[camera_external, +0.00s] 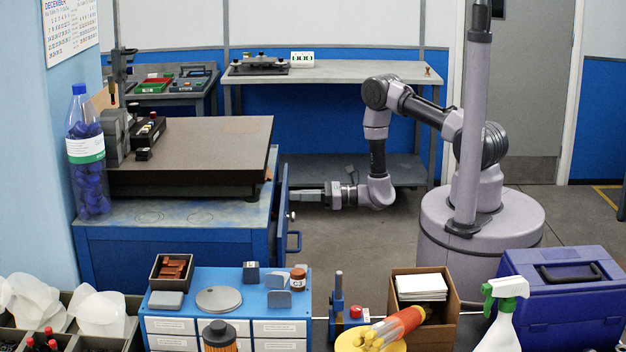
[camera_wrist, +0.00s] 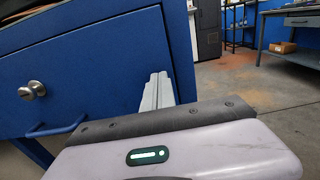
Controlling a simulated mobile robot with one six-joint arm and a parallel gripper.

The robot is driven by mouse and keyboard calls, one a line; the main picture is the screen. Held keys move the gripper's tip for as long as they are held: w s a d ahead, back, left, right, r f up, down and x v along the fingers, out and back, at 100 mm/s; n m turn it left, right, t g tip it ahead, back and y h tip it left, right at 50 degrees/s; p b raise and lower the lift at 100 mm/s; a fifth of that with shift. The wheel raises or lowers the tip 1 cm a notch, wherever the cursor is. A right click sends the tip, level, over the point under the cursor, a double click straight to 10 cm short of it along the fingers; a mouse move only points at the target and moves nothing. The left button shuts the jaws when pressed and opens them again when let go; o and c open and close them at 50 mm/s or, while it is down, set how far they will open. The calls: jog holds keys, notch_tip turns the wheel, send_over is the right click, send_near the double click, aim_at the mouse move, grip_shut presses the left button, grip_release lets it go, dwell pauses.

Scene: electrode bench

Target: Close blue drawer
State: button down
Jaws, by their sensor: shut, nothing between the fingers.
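The blue drawer belongs to the blue bench (camera_external: 170,255) at the left. Its front (camera_external: 282,215) faces right in the external view and seems to stand slightly out from the bench body; how far is hard to tell. In the wrist view the blue front (camera_wrist: 100,75) fills the left, with a round metal knob (camera_wrist: 32,89) and a blue bar handle (camera_wrist: 57,128). My gripper (camera_external: 300,195) is low, level, pointing left at this front. Its fingers (camera_wrist: 157,90) are shut and empty, near the front's right edge. I cannot tell whether the tips touch it.
A dark surface plate (camera_external: 190,150) lies on the bench. A bottle with blue contents (camera_external: 86,160) stands at its left corner. A grey table (camera_external: 340,72) is at the back. A blue organiser (camera_external: 230,300) and a carton (camera_external: 424,310) are in front. The floor between is clear.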

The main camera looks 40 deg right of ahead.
jog(key=x, duration=0.3)
jog(key=shift+w+a+r, duration=0.15)
jog(key=shift+w+r, duration=0.05)
jog(key=shift+r, duration=0.1)
dwell(0.3)
